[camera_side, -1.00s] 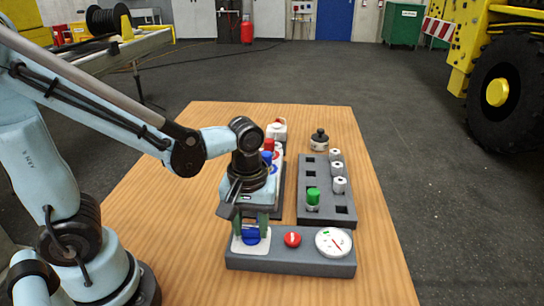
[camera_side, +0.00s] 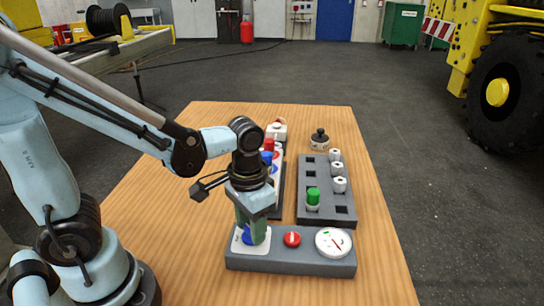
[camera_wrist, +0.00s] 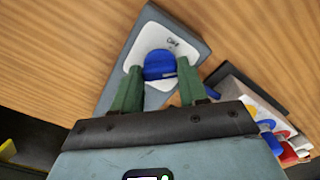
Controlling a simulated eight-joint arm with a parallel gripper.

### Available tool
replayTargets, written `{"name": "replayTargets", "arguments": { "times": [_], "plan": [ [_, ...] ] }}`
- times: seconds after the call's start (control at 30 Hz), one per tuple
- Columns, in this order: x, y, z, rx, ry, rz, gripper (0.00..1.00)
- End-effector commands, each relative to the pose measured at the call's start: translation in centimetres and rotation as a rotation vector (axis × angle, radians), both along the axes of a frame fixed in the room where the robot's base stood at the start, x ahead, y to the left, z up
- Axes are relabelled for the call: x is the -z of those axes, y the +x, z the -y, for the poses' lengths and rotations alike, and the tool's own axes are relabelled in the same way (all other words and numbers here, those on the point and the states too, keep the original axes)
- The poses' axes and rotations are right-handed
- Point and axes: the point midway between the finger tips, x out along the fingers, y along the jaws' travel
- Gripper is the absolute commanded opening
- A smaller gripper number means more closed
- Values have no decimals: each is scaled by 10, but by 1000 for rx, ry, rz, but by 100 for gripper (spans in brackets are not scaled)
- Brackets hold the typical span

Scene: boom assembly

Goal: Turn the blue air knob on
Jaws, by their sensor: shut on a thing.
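The blue air knob (camera_side: 249,239) sits on a white plate at the left end of the grey panel (camera_side: 310,264). My gripper (camera_side: 254,236) points down over it, its green fingers on either side of the knob. In the wrist view, the blue knob (camera_wrist: 160,65) lies between the two green fingertips (camera_wrist: 159,74), which are shut on it. A white label with small dark writing shows beside it. A finger covers part of the knob in the side view.
A red knob (camera_side: 292,239) and a round white gauge (camera_side: 333,241) stand to the right on the panel. Behind are a dark grey block (camera_side: 326,214) with a green-capped part (camera_side: 313,197) and white cylinders, and a rack with red and blue parts. Table to the left is clear.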

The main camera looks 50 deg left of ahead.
Motion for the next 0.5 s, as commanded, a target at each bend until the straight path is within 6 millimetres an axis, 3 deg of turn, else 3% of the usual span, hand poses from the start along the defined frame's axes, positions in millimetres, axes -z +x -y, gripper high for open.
{"name": "replayTargets", "arguments": {
  "times": [0.5],
  "plan": [
    [0, 0, 0, 476, 0, -1, 12]
  ]
}}
